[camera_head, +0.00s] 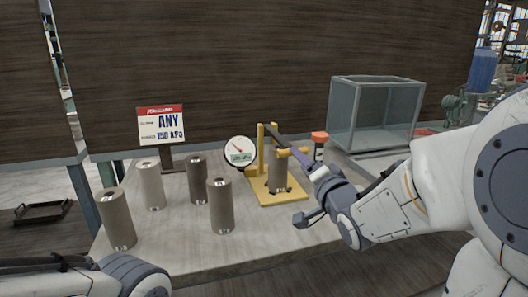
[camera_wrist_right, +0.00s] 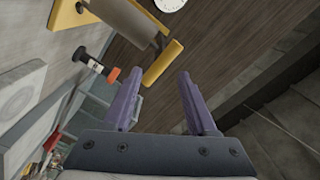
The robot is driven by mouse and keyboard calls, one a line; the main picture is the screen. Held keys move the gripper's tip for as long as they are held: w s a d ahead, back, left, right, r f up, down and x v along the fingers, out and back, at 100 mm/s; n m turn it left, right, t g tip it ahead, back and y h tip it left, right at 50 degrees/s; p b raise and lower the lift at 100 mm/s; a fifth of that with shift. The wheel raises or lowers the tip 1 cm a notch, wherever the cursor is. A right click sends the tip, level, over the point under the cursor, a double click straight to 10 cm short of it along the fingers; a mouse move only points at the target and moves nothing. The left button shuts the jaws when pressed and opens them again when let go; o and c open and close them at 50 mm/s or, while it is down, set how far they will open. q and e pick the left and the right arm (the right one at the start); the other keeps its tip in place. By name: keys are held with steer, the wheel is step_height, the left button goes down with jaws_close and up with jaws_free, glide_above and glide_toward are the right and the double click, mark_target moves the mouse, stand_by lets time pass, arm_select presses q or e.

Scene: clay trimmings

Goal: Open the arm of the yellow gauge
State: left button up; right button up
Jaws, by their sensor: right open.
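The yellow gauge (camera_head: 268,197) stands on the table, with a yellow base, an upright post and a round white dial (camera_head: 240,152) at its left. A grey-brown clay cylinder (camera_head: 277,178) stands on its base. The gauge's dark arm (camera_head: 279,139) slopes down from the post over the cylinder and ends in a yellow handle (camera_wrist_right: 163,63). My right gripper (camera_head: 300,154) is at the handle's right end. In the right wrist view its purple fingers (camera_wrist_right: 158,80) are apart, with the handle just ahead of the gap; contact is unclear. My left gripper is out of view.
Several clay cylinders (camera_head: 221,205) stand left of the gauge, before a sign (camera_head: 160,126). A red-topped post (camera_head: 319,138) stands close right of the gauge. A glass box (camera_head: 374,115) is behind on the right. A dark tray (camera_head: 42,212) lies off the table at left.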

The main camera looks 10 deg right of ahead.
mark_target(287, 144)
steer(key=w+p, duration=0.5)
steer(key=w, duration=0.5)
steer(key=shift+a+p, duration=0.2)
steer(key=shift+p, duration=0.2)
jaws_close()
stand_by(1.1)
